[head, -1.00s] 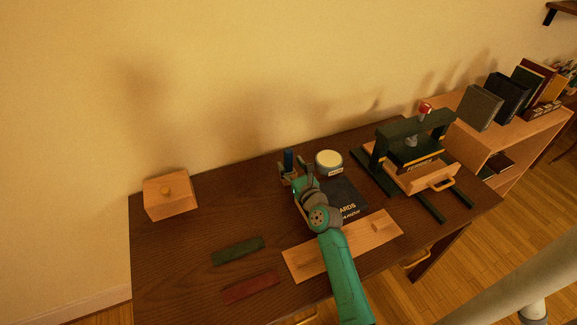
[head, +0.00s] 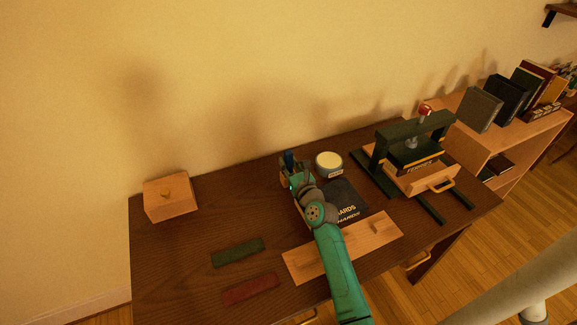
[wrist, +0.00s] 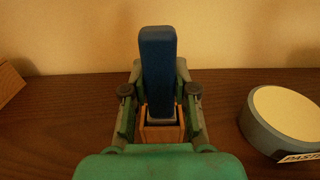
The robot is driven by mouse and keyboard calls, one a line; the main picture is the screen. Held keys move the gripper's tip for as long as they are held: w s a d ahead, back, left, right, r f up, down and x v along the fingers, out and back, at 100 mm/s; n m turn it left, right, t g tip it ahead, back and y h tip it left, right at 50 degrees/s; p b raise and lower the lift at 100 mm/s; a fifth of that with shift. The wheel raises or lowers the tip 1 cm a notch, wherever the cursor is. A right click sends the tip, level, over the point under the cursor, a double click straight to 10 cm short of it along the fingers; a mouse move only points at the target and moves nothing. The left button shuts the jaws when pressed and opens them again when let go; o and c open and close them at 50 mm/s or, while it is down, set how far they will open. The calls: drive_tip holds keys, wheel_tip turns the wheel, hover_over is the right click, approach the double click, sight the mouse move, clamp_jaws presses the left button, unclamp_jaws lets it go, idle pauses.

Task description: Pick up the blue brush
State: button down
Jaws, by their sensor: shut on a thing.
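The blue brush (wrist: 158,62) stands upright in the wrist view, its lower end in or just behind a small wooden holder (wrist: 161,133). My gripper (wrist: 160,92) has one finger on each side of the brush and is shut on it. In the head view the top of the blue brush (head: 289,156) shows at the back of the desk, with my gripper (head: 291,168) around it. I cannot tell whether the brush is clear of the holder.
A round paste tub (head: 329,161) stands close right of my gripper. A dark book cover (head: 345,197), a wooden board (head: 362,233) and a green press (head: 380,150) lie to the right. A wooden box (head: 170,203) is at left. The desk between box and gripper is clear.

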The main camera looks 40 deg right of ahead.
wheel_tip(320, 180, up, 10)
idle(0.5)
idle(1.6)
